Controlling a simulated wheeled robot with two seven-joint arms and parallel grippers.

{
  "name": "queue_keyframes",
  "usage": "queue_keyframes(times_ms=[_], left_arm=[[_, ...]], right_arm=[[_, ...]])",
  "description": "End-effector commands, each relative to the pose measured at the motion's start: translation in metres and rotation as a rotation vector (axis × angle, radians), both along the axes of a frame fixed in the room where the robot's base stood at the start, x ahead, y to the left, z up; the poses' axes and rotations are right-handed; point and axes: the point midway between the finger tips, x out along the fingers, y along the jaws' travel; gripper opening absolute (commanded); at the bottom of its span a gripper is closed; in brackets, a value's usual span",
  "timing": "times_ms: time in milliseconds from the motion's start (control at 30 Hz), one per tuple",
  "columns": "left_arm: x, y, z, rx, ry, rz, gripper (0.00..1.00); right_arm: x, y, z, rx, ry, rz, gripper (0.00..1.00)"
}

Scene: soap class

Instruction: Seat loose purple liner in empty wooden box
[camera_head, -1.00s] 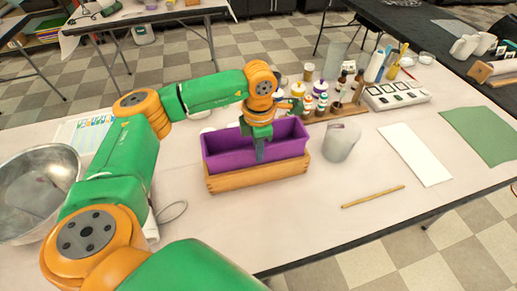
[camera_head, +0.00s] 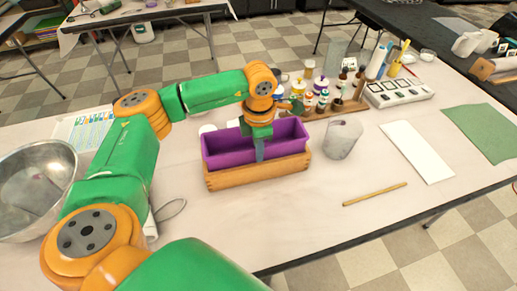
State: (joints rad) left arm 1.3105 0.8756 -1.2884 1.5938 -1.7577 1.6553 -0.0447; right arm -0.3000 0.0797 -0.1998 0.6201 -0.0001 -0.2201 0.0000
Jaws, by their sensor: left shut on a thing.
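The purple liner (camera_head: 228,155) is a long open trough, in the middle of the table. It sits upright in or just over the wooden box (camera_head: 235,178), with its purple walls standing above the box's front wall. The two look lined up lengthwise. Whether the liner rests on the box floor is hidden by the front wall. My left gripper (camera_head: 259,153) points down at the liner's near long wall and is shut on it, around the middle of its length. My right gripper is not in view.
A clear cup (camera_head: 342,139) stands close to the box's right end. A wooden stick (camera_head: 375,194) and white strip (camera_head: 417,151) lie further right. Several bottles (camera_head: 320,88) stand behind. A metal bowl (camera_head: 35,190) is at the left. The table in front of the box is clear.

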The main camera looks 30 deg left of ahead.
Motion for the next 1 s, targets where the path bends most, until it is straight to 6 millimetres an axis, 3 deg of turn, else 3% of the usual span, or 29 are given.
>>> queue_keyframes(times_ms=[967, 1000], left_arm=[[0.0, 0.0, -0.015, -0.001, -0.001, 0.0, 0.0], [0.0, 0.0, -0.014, -0.001, -0.001, 0.0, 0.21]], right_arm=[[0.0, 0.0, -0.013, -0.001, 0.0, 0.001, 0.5], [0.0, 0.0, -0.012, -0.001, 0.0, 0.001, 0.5]])
